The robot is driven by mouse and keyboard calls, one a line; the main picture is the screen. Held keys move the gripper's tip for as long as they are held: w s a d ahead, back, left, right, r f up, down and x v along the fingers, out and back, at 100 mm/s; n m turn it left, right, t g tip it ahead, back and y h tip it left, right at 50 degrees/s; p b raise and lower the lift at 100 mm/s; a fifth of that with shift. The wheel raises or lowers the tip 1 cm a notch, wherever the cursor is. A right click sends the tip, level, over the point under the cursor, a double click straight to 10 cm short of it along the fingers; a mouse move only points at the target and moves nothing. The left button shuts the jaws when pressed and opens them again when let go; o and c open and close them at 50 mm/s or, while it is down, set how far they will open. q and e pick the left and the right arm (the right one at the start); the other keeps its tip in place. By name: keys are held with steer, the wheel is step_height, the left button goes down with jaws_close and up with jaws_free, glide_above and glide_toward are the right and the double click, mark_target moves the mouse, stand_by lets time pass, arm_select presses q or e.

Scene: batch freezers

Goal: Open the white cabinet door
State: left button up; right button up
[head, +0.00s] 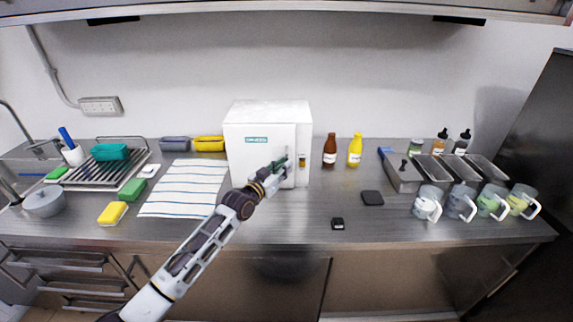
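The white cabinet (244,124) stands on the steel counter near the middle of the head view, against the back wall. It is box-shaped, with a small green label on its front, and its door (257,160) looks closed. My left arm reaches in from the lower left, and my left gripper (281,166) is at the right part of the cabinet front, by the door's right edge. The gripper is small and dark here, and it hides part of the front. I cannot tell whether its fingers are apart or touch the door. My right gripper is not in view.
A striped towel (182,187) lies left of the cabinet. A brown bottle (330,152) and a yellow bottle (355,151) stand right of it. A black square (372,198) and a small dark item (338,223) lie in front. Several clear jugs (428,203) stand at right.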

arm_select(q)
steer(key=shift+x, duration=1.1)
steer(key=shift+w+d, duration=0.1)
jaws_close()
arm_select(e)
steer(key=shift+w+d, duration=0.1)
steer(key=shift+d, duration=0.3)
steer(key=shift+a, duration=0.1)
